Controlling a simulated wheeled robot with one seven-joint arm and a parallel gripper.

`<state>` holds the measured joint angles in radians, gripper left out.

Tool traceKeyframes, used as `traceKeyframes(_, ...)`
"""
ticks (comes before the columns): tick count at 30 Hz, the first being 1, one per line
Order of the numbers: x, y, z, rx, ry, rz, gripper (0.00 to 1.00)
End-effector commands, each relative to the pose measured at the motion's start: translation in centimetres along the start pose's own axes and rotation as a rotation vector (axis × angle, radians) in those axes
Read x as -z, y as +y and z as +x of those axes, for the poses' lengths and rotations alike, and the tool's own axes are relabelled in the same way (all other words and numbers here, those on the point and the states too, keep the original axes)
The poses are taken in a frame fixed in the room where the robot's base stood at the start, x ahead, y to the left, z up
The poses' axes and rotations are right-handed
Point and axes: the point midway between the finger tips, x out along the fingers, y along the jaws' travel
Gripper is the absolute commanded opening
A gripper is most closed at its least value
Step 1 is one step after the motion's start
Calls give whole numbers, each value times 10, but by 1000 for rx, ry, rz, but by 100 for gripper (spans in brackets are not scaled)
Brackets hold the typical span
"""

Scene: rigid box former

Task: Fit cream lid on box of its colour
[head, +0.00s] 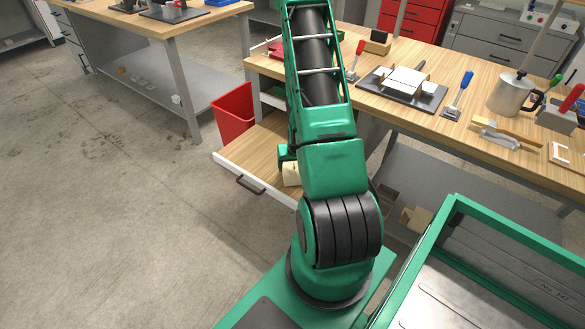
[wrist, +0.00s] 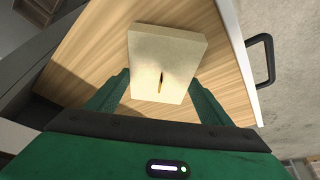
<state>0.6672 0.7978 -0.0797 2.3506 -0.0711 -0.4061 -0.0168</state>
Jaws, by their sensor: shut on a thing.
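A cream square block-like piece (wrist: 168,48), which looks like the cream lid, is between the fingers of my gripper (wrist: 160,88) in the wrist view. It has a small dark slit in its face. My gripper is shut on it, one finger at each side. The piece is over the wooden floor of an open drawer; whether it touches the floor is unclear. In the head view, the cream piece (head: 291,173) shows partly behind my arm, which hides most of the gripper. No box of clearly the same cream colour can be made out.
The open drawer (head: 233,157) has a white front and dark handle. A red bin (head: 234,112) stands behind it. On the bench (head: 480,88), a dark plate (head: 432,96) carries white pieces, near a blue-handled tool (head: 458,94) and a metal pot (head: 512,94).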

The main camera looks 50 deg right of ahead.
Motion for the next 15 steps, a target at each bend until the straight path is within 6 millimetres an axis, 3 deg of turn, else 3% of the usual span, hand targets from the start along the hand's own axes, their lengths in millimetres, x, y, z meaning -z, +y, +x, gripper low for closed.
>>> traceKeyframes(14, -4, 0, 10, 0, 1, 0, 52)
traceKeyframes(15, -4, 0, 11, 0, 1, 0, 76)
